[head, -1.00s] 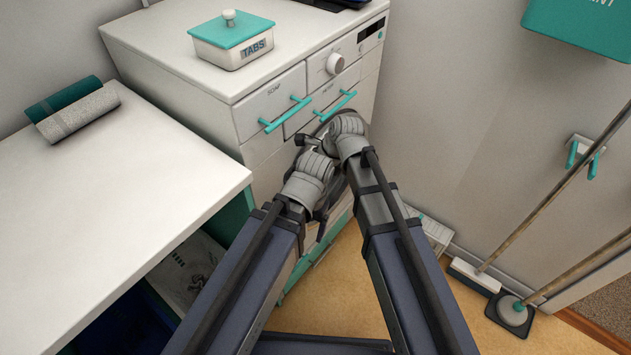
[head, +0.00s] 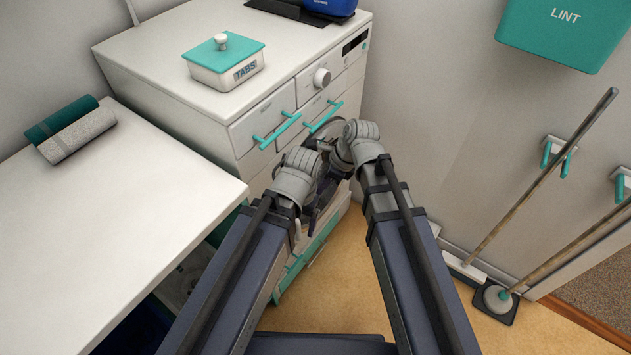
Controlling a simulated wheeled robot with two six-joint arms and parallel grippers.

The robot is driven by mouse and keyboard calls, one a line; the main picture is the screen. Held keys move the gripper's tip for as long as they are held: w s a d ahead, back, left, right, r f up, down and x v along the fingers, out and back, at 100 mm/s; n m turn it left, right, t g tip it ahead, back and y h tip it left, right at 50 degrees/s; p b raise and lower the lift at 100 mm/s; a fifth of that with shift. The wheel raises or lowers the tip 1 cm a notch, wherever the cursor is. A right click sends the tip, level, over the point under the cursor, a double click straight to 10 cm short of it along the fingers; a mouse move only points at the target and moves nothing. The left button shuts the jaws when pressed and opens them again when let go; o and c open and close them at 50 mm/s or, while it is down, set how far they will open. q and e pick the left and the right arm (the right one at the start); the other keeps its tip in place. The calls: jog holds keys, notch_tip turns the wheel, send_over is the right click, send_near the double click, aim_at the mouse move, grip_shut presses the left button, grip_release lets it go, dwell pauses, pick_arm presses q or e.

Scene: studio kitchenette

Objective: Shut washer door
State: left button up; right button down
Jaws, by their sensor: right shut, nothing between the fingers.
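The white washer (head: 150,75) stands ahead, with a knob (head: 322,77), a dark display and drawers with teal handles on its front. Its round door is mostly hidden behind my arms; a dark curved rim (head: 343,128) shows just above my wrists, and I cannot tell how far open it stands. My right gripper (head: 322,146) is shut and empty in front of the washer, just below the teal handles. My left wrist is lower and to the left, close by; its fingers are hidden or blend into the dark parts there, so their state is unclear.
A tabs box (head: 224,65) with a teal lid sits on the washer. A white counter (head: 100,215) with two rolled towels (head: 75,130) is at left. A teal lint bin (head: 562,35) hangs on the right wall above a broom (head: 545,165) and mop. Some floor is clear at right.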

jog(key=shift+s+p+v, duration=0.15)
jog(key=shift+p+v, duration=0.45)
jog(key=shift+v, duration=0.25)
jog(key=shift+s+p+v, duration=0.1)
jog(key=shift+p+v, duration=0.45)
jog(key=shift+v, duration=0.25)
jog(key=shift+d, duration=0.1)
jog(key=s+d+f+n+h, duration=0.1)
jog(key=s+d+n+h, duration=0.3)
jog(key=d+n, duration=1.35)
jog(key=s+a+r+n+p, duration=0.3)
jog(key=a, duration=0.3)
jog(key=s+a+r+n+g+h+p, duration=0.1)
jog(key=s+a+r+n+p, duration=0.2)
jog(key=a, duration=0.4)
jog(key=shift+r+n+p, duration=0.55)
jog(key=shift+r+p, duration=0.1)
jog(key=shift+p, duration=0.15)
